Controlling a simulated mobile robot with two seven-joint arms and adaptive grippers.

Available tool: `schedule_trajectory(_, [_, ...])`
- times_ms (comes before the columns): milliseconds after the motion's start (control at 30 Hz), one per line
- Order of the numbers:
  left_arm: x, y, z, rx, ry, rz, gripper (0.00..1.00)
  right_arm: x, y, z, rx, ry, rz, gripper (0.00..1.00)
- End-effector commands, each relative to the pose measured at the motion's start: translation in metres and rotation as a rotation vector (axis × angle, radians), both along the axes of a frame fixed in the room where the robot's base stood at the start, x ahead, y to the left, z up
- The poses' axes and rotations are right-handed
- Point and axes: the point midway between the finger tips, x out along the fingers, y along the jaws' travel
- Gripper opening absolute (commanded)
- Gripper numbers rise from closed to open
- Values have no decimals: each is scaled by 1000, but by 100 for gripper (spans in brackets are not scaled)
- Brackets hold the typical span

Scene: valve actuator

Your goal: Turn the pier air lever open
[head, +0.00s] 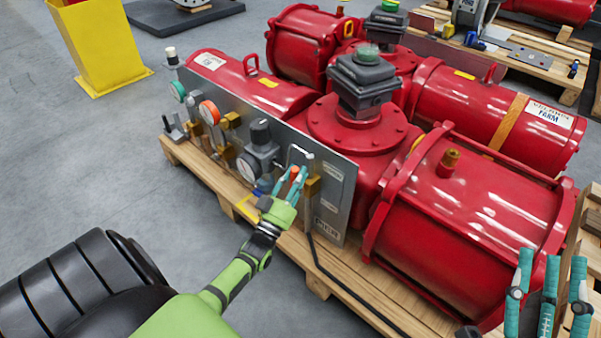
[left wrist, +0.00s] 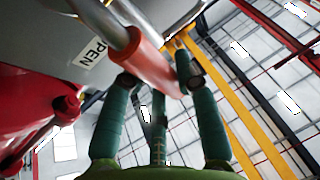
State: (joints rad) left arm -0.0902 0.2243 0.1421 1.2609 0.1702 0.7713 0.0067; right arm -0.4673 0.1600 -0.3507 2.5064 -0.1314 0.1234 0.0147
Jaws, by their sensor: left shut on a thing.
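The lever's red grip (left wrist: 155,66) sits on a metal rod in the left wrist view, between the teal fingers of my left gripper (left wrist: 158,85).
The red actuator (head: 470,210) with its large cylinders rests on a wooden pallet (head: 235,200). A round black-knobbed regulator (head: 260,150) and several gauges and fittings crowd the panel left of the lever. A black hose (head: 335,280) runs along the pallet.

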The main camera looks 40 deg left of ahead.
Motion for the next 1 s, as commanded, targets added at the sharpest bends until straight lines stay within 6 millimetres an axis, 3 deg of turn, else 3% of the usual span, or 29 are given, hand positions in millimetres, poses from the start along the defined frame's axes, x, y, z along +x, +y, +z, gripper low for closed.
schedule_trajectory(300, [1, 5, 1, -70, 5, -1, 0, 20, -5, -32, -52, 182, -34, 40])
schedule_trajectory(733, [2, 6, 1, -80, 6, -1, 0, 22, -6, -36, -58, 202, -38, 40])
schedule_trajectory(767, [2, 6, 1, -80, 7, -1, 34, 22, -6, -36, -58, 202, -38, 40])
schedule_trajectory(800, [2, 6, 1, -80, 7, -1, 50, 22, -6, -36, -58, 202, -38, 40])
schedule_trajectory(833, [1, 6, 1, -80, 7, -1, 56, 22, -6, -36, -58, 202, -38, 40])
schedule_trajectory(1000, [1, 6, 1, -77, 6, -1, 56, 22, -6, -36, -58, 202, -38, 40])
